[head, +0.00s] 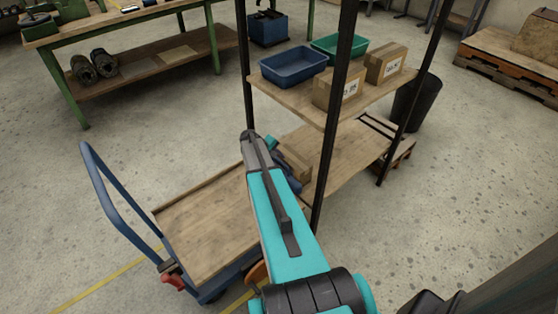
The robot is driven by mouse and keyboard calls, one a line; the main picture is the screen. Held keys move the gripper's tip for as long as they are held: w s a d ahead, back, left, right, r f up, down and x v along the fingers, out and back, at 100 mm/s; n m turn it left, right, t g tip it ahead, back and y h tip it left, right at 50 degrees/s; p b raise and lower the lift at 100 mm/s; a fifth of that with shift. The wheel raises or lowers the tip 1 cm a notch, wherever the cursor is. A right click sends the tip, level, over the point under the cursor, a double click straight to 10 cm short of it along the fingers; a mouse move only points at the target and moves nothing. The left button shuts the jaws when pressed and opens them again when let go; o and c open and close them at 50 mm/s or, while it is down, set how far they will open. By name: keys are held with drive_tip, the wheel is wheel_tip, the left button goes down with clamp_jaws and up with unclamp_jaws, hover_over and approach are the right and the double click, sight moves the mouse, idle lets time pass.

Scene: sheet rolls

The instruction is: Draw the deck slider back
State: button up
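A flat trolley stands at the lower left, with a wooden deck (208,222) and a blue push handle (108,195). I cannot pick out a slider on the deck; the part of the deck to the right is hidden behind my teal arm. My arm reaches up from the bottom of the head view, over the deck's right edge, and bends down beyond its grey elbow. My gripper is hidden behind the arm, so its fingers and any contact do not show.
A dark-posted shelf rack (335,145) stands right beside the trolley, holding a blue bin (293,67), a green bin (338,46) and cardboard boxes (385,64). A green-legged workbench (130,25) is behind. Open floor lies left and right.

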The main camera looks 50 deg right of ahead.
drive_tip(key=shift+x, duration=0.95)
